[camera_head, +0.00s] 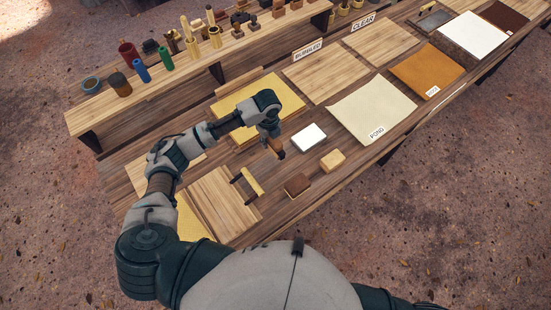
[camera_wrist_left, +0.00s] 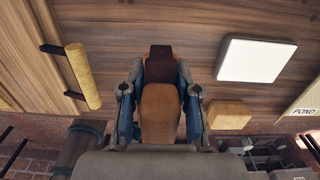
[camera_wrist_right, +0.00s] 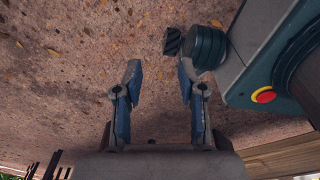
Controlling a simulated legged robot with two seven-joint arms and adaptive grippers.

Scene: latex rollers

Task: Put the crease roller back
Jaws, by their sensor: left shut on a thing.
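My left gripper (camera_head: 276,150) is shut on a brown tool with an orange-brown part (camera_wrist_left: 160,110) between the fingers and a darker block-like end (camera_wrist_left: 160,65) beyond them. I take this tool to be the crease roller; its full shape is hidden by the fingers. It is above the bench, between a yellow bar (camera_head: 252,181) with two dark arms and a white block (camera_head: 309,137). The yellow bar also shows in the left wrist view (camera_wrist_left: 83,77). My right gripper (camera_wrist_right: 157,75) is open and empty, away from the bench over the ground.
A raised rack shelf (camera_head: 100,105) along the back holds several tools and jars. A tan block (camera_head: 332,160) and a dark brown block (camera_head: 297,185) lie near the front edge. Boards labelled BUBBLED (camera_head: 325,75) and CLEAR (camera_head: 380,45) and a POND sheet (camera_head: 371,108) are to the right.

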